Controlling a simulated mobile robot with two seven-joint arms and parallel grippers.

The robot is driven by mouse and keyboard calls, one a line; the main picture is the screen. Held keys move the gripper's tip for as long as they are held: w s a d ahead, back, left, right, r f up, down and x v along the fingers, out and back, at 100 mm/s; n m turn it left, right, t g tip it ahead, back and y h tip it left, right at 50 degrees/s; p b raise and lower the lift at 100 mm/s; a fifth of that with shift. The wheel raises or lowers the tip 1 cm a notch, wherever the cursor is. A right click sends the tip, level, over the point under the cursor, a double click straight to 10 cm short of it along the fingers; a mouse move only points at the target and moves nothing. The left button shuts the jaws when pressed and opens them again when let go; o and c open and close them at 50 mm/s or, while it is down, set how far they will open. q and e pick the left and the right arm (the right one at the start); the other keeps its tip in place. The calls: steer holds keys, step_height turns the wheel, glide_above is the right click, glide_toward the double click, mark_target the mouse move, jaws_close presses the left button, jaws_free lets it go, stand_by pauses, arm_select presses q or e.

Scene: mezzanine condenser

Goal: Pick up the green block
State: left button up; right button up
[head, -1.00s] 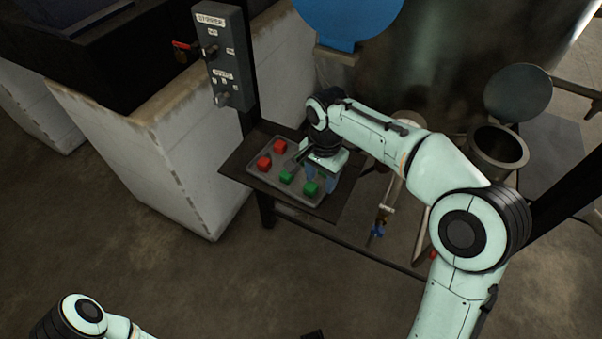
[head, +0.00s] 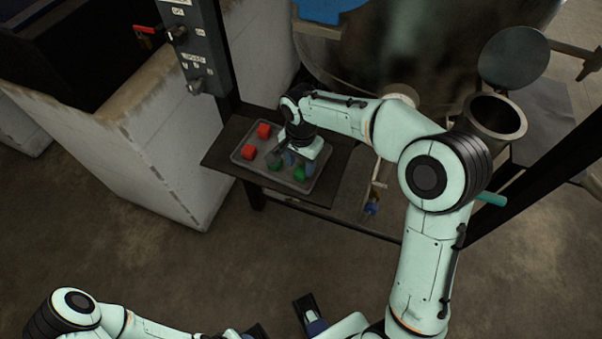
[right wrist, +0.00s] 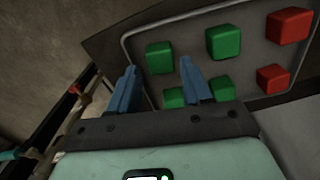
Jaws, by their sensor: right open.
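Two green blocks show in the head view, one at the tray's front edge (head: 275,164) and one at its right (head: 300,174). The right wrist view shows several green blocks, including an upper-left one (right wrist: 159,58) and an upper-middle one (right wrist: 224,42). My right gripper (head: 296,160) is over the tray; its blue fingers are apart and empty in the right wrist view (right wrist: 159,66). The upper-left green block appears beyond the gap between the fingertips. Another green block (right wrist: 174,98) is partly hidden by the gripper.
The grey tray (head: 236,154) lies on a dark shelf (head: 220,158). Two red blocks (head: 264,130) (head: 249,152) are in its left part. A control box (head: 193,50) on a post and a pale wall stand left. A metal cylinder (head: 495,117) stands right.

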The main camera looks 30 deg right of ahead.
mark_target(301, 171)
step_height(301, 171, down, 4)
steer(key=shift+f, duration=0.2)
steer(key=c, duration=0.7)
steer(key=shift+r, duration=0.1)
steer(key=shift+c, duration=0.2)
